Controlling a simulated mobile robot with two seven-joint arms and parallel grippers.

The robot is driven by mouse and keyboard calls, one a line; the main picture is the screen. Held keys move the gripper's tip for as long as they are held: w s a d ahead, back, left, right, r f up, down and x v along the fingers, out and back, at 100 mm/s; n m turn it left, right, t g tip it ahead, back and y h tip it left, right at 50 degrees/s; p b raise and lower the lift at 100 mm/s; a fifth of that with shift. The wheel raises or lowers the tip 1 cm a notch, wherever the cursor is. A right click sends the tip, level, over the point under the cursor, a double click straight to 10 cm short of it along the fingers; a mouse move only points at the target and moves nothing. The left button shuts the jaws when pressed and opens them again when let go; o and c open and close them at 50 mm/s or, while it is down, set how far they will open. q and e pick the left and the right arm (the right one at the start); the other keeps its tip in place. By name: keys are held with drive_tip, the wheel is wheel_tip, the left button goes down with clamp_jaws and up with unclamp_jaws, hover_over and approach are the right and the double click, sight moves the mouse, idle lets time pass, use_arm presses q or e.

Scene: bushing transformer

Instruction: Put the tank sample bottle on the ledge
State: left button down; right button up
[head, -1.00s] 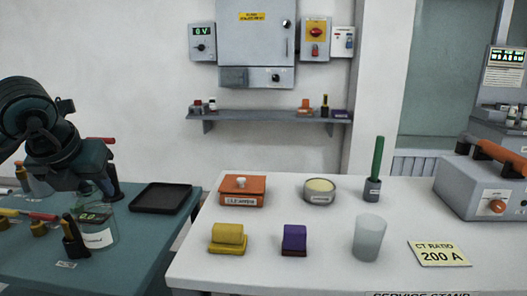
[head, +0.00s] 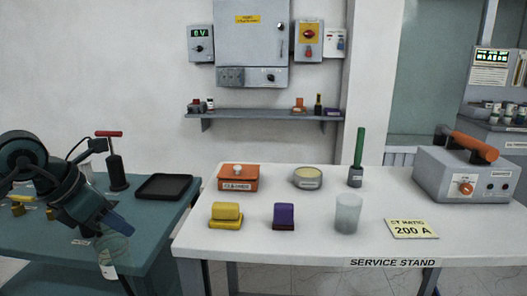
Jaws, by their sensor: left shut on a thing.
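The tank sample bottle (head: 113,249) is a clear glass bottle with a white label, seen in the lower left of the head view. My left gripper (head: 118,229) is shut on the bottle's upper part. The bottle hangs at the right front side of the teal bench; the gripper hides its top, and its exact height is hard to tell. The grey ledge (head: 265,113) is a wall shelf at the back, under the grey cabinet. It has small things at both ends and a bare middle. My right gripper is not in view.
A black tray (head: 164,187) and a red-handled black pump-like item (head: 117,168) stand on the teal bench. The white service stand (head: 270,250) holds an orange box (head: 238,184), yellow and purple blocks, a frosted cup (head: 347,213) and a grey instrument (head: 470,180).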

use_arm(q)
drive_tip(key=s+d+f+m+g+y, duration=0.2)
drive_tip(key=s+d+f+m+g, duration=0.3)
drive_tip(key=m, duration=0.9)
drive_tip(key=s+d+f+m+g+y, duration=0.1)
drive_tip(key=d+f+m+g+y, duration=0.1)
drive_tip(key=f+m+g, duration=0.8)
drive_tip(key=s+r+m+t+p, duration=0.3)
drive_tip(key=s+r+m+p, duration=0.1)
drive_tip(key=r+p, duration=1)
drive_tip(key=shift+s+d, duration=0.15)
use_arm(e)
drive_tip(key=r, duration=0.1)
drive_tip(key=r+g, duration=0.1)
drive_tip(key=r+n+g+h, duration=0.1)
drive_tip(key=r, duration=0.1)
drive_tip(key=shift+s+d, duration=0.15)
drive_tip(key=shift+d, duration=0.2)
use_arm(q)
drive_tip(key=shift+f, duration=0.15)
